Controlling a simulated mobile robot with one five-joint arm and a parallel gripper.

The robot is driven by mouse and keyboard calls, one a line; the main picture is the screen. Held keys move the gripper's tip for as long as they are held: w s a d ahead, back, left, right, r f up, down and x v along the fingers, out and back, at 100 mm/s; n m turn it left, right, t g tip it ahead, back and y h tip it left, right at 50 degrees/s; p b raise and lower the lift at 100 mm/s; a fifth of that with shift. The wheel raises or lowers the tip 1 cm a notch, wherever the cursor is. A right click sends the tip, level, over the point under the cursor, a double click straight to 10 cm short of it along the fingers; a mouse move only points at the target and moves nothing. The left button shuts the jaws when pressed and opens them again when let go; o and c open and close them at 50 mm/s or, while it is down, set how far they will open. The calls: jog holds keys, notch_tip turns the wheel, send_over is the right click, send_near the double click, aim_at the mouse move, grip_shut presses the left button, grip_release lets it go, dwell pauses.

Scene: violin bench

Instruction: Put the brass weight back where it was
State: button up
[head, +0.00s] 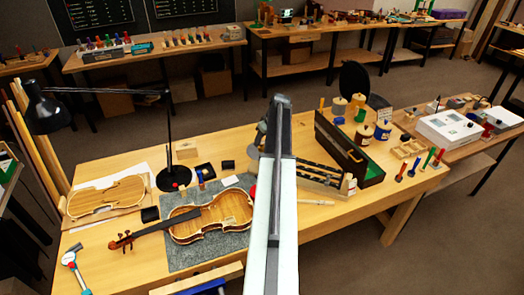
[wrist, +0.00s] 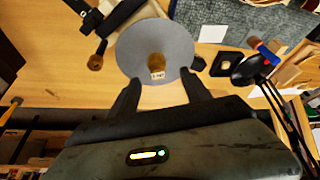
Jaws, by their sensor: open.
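In the wrist view a small brass-coloured piece with a pale label, which looks like the brass weight (wrist: 155,61), is on a round grey disc (wrist: 176,43), near its middle. The label is too small to read. My gripper (wrist: 160,92) is open, with one dark finger on each side below the piece in the picture. The fingers are apart from it, and nothing shows between them. In the head view my arm covers the middle of the bench, and I cannot make out the weight or my gripper there.
A small black box (wrist: 222,65) and a lamp (wrist: 250,70) are right of the disc. A violin (head: 210,217) lies on a grey mat (head: 185,267). A long dark case (head: 345,150) stands right of my arm. The bench's front right is mostly clear.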

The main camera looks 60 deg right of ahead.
aim_at(262, 143)
jog(key=b+x, duration=0.3)
jog(key=x, duration=0.1)
jog(key=shift+d+f+b, duration=0.2)
jog(key=shift+f+b, duration=0.1)
jog(key=shift+f, duration=0.1)
jog(key=shift+r, duration=0.2)
grip_shut()
jog(key=shift+r+p, duration=0.15)
jog(key=shift+p, duration=0.2)
